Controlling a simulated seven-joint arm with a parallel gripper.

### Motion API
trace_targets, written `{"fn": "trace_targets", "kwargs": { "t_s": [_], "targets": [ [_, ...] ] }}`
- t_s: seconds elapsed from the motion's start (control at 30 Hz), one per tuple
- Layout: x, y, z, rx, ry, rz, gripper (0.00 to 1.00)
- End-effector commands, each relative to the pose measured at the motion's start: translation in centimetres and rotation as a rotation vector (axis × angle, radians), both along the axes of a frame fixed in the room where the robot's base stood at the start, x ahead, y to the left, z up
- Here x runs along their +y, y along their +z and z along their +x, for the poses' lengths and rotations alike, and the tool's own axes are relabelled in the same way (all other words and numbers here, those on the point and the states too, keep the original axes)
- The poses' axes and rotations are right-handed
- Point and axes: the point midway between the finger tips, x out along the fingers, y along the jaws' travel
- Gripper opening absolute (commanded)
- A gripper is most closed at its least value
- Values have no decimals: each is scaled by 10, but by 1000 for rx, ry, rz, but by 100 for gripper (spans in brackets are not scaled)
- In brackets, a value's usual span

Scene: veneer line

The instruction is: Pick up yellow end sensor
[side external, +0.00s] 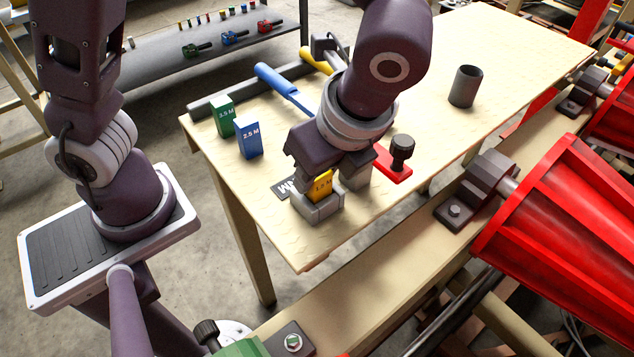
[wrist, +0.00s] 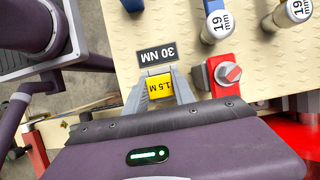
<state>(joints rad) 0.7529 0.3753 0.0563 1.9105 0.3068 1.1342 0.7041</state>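The yellow end sensor (side external: 321,186) is a small yellow block near the front edge of the wooden table. My gripper (side external: 335,188) points down over it, with one finger on each side. In the wrist view the block (wrist: 159,84), marked 1.5 M, shows between the fingertips of my gripper (wrist: 159,80). The fingers look very close to its sides, but I cannot tell whether they touch it. A finger hides the block's lower part in the side view, so whether it rests on the table is hidden.
A black 30 NM plate (wrist: 157,56) lies beside the block. A red holder (side external: 394,166) with a dark knob stands close by. Green (side external: 222,117) and blue (side external: 248,139) blocks stand left. A blue-handled tool (side external: 285,88) and dark cup (side external: 465,86) are farther back. Red rollers (side external: 560,215) stand right.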

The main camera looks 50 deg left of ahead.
Motion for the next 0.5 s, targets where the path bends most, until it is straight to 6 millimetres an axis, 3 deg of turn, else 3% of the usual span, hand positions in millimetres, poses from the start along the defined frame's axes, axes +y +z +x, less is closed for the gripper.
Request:
{"fn": "trace_targets", "kwargs": {
  "t_s": [0.1, 0.33, 0.5],
  "targets": [
    [0, 0, 0, 0, 0, 0, 0],
    [0, 1, 0, 0, 0, 0, 0],
    [-1, 31, 1, -7, 0, -6, 0]
  ]
}}
